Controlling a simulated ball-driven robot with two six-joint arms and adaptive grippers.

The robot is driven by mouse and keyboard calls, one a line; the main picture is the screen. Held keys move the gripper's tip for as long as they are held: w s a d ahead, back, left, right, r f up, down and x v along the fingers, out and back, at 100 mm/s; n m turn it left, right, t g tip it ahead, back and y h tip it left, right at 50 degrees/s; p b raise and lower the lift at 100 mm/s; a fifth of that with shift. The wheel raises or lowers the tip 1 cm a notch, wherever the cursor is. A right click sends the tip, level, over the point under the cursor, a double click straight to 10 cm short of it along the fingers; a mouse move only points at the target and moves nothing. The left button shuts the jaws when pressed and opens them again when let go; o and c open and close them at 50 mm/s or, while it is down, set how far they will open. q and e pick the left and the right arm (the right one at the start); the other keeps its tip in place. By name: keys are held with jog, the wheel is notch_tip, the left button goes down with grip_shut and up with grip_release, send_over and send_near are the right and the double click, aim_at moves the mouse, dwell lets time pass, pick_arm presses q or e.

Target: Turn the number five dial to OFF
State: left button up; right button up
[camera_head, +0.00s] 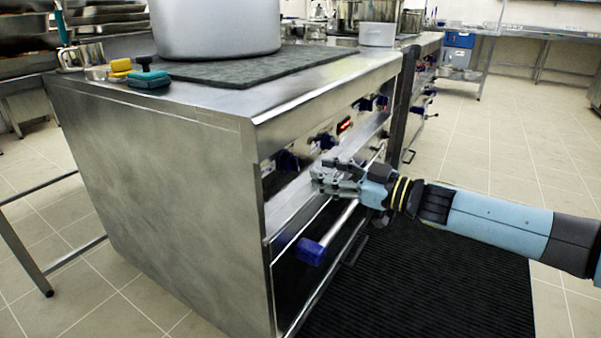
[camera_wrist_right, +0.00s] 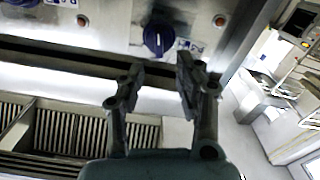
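Several dark blue dials sit along the front panel of the steel stove; one dial (camera_head: 287,161) is near the corner closest to me, and another dial (camera_head: 323,141) is farther along. I cannot read their numbers. My right gripper (camera_head: 318,178) is in front of the panel, a little below the dials. In the right wrist view a blue dial (camera_wrist_right: 158,39) with a white pointer mark is just ahead of the fingertips. My right gripper (camera_wrist_right: 163,72) is open and empty there, apart from the dial. My left gripper is not in view.
A large pot (camera_head: 215,28) stands on the stove's dark top (camera_head: 240,68). An oven handle with a blue end (camera_head: 311,251) juts out below my gripper. A black mat (camera_head: 430,280) covers the floor.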

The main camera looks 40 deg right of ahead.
aim_at(298, 164)
jog(key=x, duration=0.6)
jog(key=shift+w+f+b, duration=0.1)
jog(key=shift+b, duration=0.25)
grip_shut()
